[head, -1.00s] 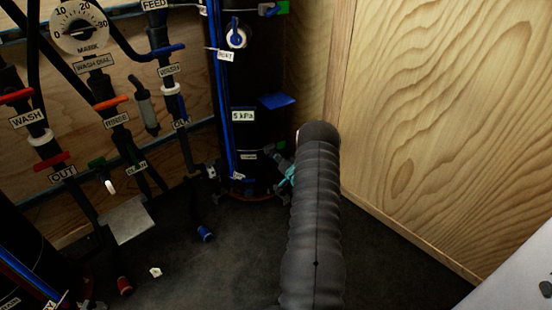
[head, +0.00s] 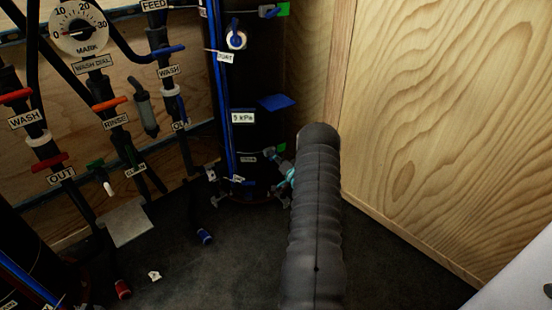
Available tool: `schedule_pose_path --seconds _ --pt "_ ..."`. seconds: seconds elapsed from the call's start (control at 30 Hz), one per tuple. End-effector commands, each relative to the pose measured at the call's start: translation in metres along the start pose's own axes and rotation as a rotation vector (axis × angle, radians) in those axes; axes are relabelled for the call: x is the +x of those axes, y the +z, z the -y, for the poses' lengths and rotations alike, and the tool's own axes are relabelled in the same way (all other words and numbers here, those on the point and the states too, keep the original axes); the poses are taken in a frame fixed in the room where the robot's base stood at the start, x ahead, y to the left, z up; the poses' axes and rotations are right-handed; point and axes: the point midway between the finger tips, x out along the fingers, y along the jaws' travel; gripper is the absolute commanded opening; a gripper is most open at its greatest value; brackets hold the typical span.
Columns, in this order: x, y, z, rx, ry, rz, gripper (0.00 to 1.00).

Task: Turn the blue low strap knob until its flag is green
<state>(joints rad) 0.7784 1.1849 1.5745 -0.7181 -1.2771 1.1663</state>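The black filter column (head: 243,80) stands at the back, with blue strips running down it. Low on the column is a strap with a small green flag (head: 281,148) at its right end. The blue low strap knob cannot be made out; it is probably behind my gripper. My gripper (head: 278,163), partly seen as teal fingers, is at the column's lower right, close to the low strap. My thick dark arm covers the rest of it, so its opening is hidden. A higher strap at the top also shows a green flag (head: 283,9).
Pipes with coloured valve handles and a wash dial (head: 78,28) fill the left. A blue plate (head: 277,102) juts from the column. A wooden wall (head: 450,120) closes the right. A blue cap (head: 205,236), a red cap (head: 123,289) and a white scrap (head: 154,276) lie on the dark floor.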

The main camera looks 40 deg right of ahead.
Motion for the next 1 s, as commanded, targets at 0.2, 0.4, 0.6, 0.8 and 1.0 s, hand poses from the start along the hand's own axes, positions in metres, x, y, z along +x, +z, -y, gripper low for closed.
schedule_pose_path --seconds 0.2,0.4,0.6,0.8,1.0 --pt "0.0 0.0 0.0 0.0 0.0 0.001 0.38" --pt "-0.01 0.0 -0.001 0.0 0.001 0.0 0.38" --pt "-0.044 0.0 -0.001 0.001 0.003 0.0 0.38" --pt "-0.084 0.0 -0.001 0.001 0.003 0.0 0.38" --pt "-0.111 -0.001 -0.001 0.0 0.002 -0.001 0.38"
